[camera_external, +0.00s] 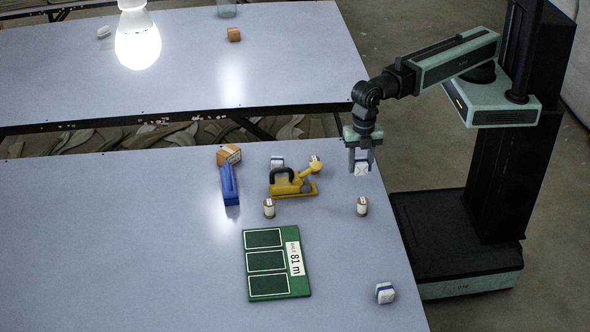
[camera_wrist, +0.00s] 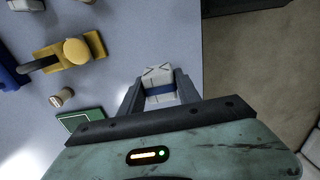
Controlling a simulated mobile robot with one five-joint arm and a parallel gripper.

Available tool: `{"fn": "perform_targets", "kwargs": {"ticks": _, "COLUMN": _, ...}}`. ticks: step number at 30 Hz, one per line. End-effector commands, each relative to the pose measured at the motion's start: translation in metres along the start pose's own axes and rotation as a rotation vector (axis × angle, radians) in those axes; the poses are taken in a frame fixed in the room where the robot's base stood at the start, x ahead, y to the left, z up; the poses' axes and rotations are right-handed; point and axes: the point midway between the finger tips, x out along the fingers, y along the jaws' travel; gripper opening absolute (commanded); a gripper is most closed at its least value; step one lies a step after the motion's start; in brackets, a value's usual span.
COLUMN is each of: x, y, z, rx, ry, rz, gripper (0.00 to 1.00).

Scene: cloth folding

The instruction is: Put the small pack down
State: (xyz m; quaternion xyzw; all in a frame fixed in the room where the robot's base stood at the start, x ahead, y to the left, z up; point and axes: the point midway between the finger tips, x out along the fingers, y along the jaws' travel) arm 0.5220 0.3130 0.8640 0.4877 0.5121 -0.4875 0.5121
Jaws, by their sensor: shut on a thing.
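My gripper (camera_external: 361,158) points down over the right part of the near table, close to its right edge. It is shut on a small white pack (camera_external: 361,168) with a blue band. In the wrist view the pack (camera_wrist: 159,85) sits between the two fingers of my gripper (camera_wrist: 160,95). The pack appears to be above the table, but its exact height is hard to tell. The green board (camera_external: 277,264) with three outlined fields and an "81 m" label lies on the table, in front and to the left of my gripper.
A yellow tool (camera_external: 292,184), a blue object (camera_external: 229,185) and an orange-brown box (camera_external: 229,155) stand left of my gripper. Small jars (camera_external: 362,206) (camera_external: 269,208) stand nearby. Another white-blue pack (camera_external: 385,293) lies near the front right. The table's front left is clear.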

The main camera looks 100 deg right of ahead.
Motion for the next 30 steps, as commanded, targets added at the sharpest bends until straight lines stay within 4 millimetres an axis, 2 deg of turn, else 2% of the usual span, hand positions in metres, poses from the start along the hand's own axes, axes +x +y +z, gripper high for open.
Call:
{"fn": "perform_targets", "kwargs": {"ticks": 4, "x": 0.014, "y": 0.000, "z": 0.000, "rx": 0.000, "ry": 0.000, "rz": 0.000, "gripper": 0.00}}
{"fn": "perform_targets", "kwargs": {"ticks": 9, "x": 0.051, "y": 0.000, "z": 0.000, "rx": 0.000, "ry": 0.000, "rz": 0.000, "gripper": 0.00}}
{"fn": "perform_targets", "kwargs": {"ticks": 12, "x": 0.066, "y": 0.000, "z": 0.000, "rx": 0.000, "ry": 0.000, "rz": 0.000, "gripper": 0.00}}
{"fn": "perform_targets", "kwargs": {"ticks": 22, "x": 0.062, "y": 0.004, "z": -0.002, "rx": 0.000, "ry": 0.000, "rz": 0.000, "gripper": 0.00}}
{"fn": "perform_targets", "kwargs": {"ticks": 30, "x": 0.068, "y": 0.057, "z": -0.031, "rx": 0.000, "ry": 0.000, "rz": 0.000, "gripper": 0.00}}
